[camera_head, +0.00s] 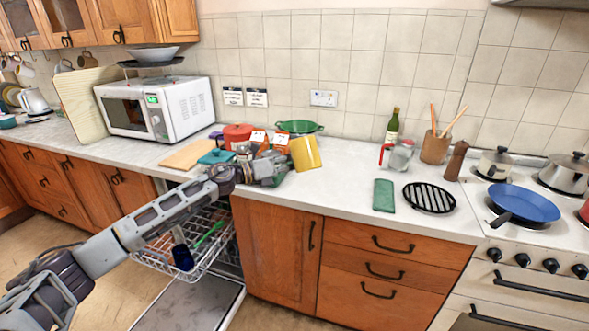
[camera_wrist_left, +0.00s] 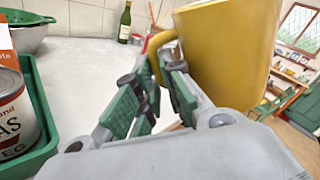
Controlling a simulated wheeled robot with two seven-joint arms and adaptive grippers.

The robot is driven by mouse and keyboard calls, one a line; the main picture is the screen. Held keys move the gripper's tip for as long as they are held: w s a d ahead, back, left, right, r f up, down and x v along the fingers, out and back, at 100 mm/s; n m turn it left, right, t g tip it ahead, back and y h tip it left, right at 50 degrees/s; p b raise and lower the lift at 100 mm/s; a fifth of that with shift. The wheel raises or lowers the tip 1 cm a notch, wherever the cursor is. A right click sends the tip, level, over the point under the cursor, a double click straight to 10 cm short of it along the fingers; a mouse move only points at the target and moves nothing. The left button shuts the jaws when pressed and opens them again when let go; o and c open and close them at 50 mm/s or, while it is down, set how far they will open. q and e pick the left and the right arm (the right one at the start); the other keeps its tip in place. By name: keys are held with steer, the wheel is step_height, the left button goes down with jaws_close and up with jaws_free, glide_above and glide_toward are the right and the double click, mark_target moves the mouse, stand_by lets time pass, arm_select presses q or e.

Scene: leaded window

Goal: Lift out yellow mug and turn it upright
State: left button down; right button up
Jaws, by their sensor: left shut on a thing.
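The yellow mug (camera_head: 305,152) is above the counter, just beyond the tip of my left arm in the head view. It looks slightly tilted; I cannot tell which end its opening is at. My left gripper (camera_head: 283,167) is shut on the mug's handle. In the left wrist view the mug (camera_wrist_left: 228,52) fills the upper right, with its handle at the green-padded fingers (camera_wrist_left: 158,88). My right gripper is not in view.
The open dishwasher rack (camera_head: 160,262) below holds a dark blue item (camera_head: 181,256) and a green utensil (camera_head: 209,234). Counter (camera_head: 345,170) right of the mug is clear.

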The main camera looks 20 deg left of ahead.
arm_select(q)
steer(key=shift+w+a+r+m+b, duration=0.25)
steer(key=shift+r+m+b, duration=0.35)
steer(key=shift+m+b, duration=0.45)
steer(key=shift+w+a+r+m+b, duration=0.2)
steer(key=shift+r+m+b, duration=0.45)
steer(key=shift+m, duration=0.55)
steer(key=shift+w+a+r+m+b, duration=0.25)
steer(key=shift+r+m+b, duration=0.25)
steer(key=shift+m+b, duration=0.55)
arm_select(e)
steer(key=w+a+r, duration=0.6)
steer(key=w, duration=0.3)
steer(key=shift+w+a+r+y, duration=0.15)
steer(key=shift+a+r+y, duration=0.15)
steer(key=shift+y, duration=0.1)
